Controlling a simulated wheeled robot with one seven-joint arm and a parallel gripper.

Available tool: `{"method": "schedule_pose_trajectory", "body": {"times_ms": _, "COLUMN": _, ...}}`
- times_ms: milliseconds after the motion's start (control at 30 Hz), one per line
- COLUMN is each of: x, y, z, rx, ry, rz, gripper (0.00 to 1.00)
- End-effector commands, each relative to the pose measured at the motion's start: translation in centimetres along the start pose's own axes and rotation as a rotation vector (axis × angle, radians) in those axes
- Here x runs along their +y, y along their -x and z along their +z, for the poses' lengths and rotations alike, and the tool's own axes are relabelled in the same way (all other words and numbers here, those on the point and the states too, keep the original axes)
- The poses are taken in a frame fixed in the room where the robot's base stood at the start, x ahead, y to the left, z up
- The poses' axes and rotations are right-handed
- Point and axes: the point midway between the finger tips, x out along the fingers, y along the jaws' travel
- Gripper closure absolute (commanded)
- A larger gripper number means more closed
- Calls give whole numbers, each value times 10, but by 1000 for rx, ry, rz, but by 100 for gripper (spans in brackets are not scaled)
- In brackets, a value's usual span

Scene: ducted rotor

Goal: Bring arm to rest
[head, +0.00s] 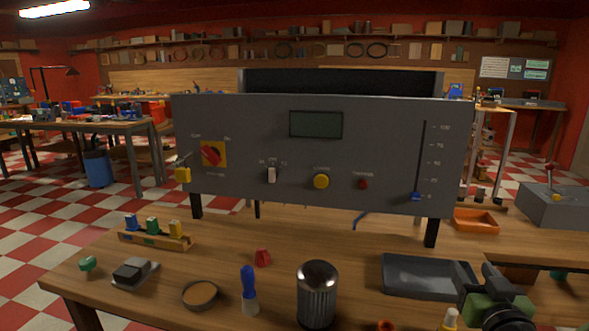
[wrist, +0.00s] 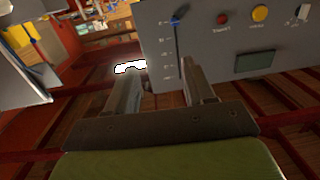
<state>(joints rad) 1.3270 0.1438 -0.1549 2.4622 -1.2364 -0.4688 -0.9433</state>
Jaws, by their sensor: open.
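My gripper (wrist: 160,72) shows in the wrist view with its two fingers apart and nothing between them. In that view the grey control panel (wrist: 215,50) appears upside down beyond the fingers. A green and black body at the lower right of the head view looks like the end of my arm, in front of the table. The grey panel (head: 265,140) stands upright on legs across the table. It carries a red rotary switch (head: 211,154), a white toggle (head: 271,175), a yellow button (head: 321,181), a red button (head: 362,184) and a blue slider knob (head: 416,196) low in its slot.
On the wooden table (head: 225,240) are a dark tray (head: 430,277), a metal cylinder (head: 318,293), a blue-handled tool (head: 249,285), a round dish (head: 200,294) and a rack of coloured pieces (head: 154,238). An orange bin (head: 476,221) sits at the right.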

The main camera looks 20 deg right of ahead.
Motion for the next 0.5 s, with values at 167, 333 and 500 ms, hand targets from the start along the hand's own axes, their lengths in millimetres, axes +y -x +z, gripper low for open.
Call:
{"method": "schedule_pose_trajectory", "body": {"times_ms": 167, "x": -36, "y": -4, "z": 4, "rx": -53, "ry": 17, "rz": -96, "gripper": 47}}
{"method": "schedule_pose_trajectory", "body": {"times_ms": 333, "x": -85, "y": -2, "z": 13, "rx": -140, "ry": 45, "rz": -223, "gripper": 47}}
{"method": "schedule_pose_trajectory", "body": {"times_ms": 500, "x": -151, "y": 15, "z": 29, "rx": -289, "ry": 97, "rz": -386, "gripper": 47}}
